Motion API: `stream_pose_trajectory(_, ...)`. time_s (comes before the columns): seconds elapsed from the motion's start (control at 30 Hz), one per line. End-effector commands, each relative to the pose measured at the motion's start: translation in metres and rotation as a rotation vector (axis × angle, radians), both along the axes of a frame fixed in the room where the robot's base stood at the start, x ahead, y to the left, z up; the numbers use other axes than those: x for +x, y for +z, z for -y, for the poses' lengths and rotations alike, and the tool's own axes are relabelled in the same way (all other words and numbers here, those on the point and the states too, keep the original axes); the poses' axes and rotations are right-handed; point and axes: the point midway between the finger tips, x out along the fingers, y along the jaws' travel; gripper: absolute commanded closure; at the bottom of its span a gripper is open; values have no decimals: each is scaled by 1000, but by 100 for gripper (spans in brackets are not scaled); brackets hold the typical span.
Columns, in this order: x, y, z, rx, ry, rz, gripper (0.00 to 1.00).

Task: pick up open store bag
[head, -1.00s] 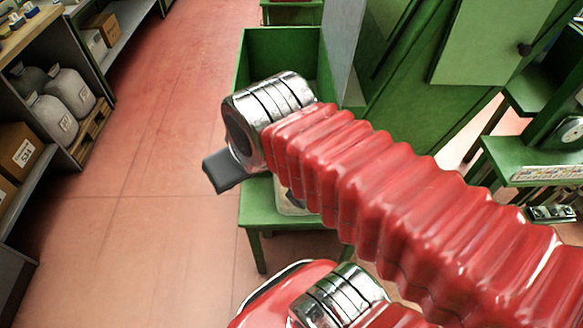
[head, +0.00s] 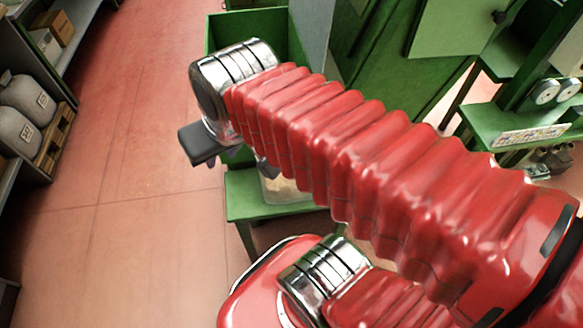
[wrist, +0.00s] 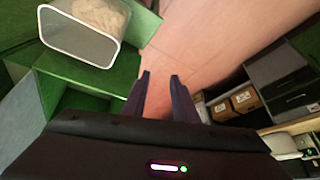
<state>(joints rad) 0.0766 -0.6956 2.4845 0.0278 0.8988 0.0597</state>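My gripper (wrist: 160,79) shows in the wrist view with two dark fingers apart and only red floor between them. In the head view my red arm hides most of it. A clear container (wrist: 70,45) with a pale rim holds pale, lumpy contents (wrist: 102,14); it is at the upper left of the wrist view, apart from the fingers. In the head view it stands on a low green table (head: 240,195), partly behind my arm. Two grey labelled sacks (head: 28,100) sit at the left edge and look closed. I cannot tell which item is the open store bag.
A tall green bin (head: 222,38) stands behind the low table. Green cabinets and a bench (head: 505,125) are on the right. Shelving with cartons (head: 55,25) lines the left. Red floor (head: 130,150) between is clear.

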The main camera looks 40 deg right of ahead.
Motion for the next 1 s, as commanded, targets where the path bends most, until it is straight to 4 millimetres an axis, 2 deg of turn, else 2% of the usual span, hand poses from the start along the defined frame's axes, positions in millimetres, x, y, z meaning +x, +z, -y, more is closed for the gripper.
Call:
stream_pose_trajectory(0.3,19,-38,63,204,-564,-133,74)
stream_pose_trajectory(0.5,23,-67,107,337,-957,-204,74)
stream_pose_trajectory(0.8,10,-117,176,519,-1558,-298,74)
stream_pose_trajectory(1.0,-4,-144,207,604,-1861,-338,74)
